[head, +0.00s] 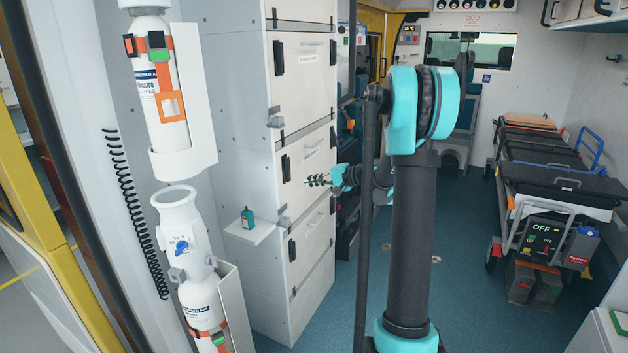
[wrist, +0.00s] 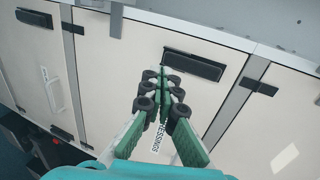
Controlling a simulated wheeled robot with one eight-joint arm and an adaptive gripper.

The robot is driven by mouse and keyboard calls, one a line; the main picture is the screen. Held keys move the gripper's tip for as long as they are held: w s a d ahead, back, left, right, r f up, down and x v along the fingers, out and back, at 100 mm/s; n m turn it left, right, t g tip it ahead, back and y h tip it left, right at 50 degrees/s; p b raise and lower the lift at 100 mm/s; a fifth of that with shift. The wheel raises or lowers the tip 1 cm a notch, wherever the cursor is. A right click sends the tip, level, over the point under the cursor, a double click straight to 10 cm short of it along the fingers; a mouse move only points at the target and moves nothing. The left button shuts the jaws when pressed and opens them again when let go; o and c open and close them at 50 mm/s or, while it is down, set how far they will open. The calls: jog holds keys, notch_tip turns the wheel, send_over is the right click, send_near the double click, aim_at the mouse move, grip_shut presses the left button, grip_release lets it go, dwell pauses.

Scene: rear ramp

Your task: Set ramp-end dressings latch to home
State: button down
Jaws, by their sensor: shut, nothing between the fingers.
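My gripper (head: 312,181) is shut and empty in front of the middle door of the white cabinet (head: 309,160). In the wrist view its green fingers (wrist: 164,78) point at a door whose label (wrist: 163,142), partly hidden by them, ends in "ESSINGS". A dark oblong fitting (wrist: 192,64) on that door is just right of the fingertips. I cannot tell whether they touch it. In the head view, one grey latch (head: 275,122) is on the ramp-side edge above the gripper and another grey latch (head: 284,221) is below it. I cannot tell their exact positions.
A small shelf (head: 250,232) with a teal bottle (head: 247,217) juts from the cabinet's side. White cylinders (head: 160,85) hang at the left. A stretcher (head: 555,165) stands at the right.

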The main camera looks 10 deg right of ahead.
jog(key=s+d, duration=0.4)
jog(key=d, duration=0.3)
jog(key=shift+s, duration=0.3)
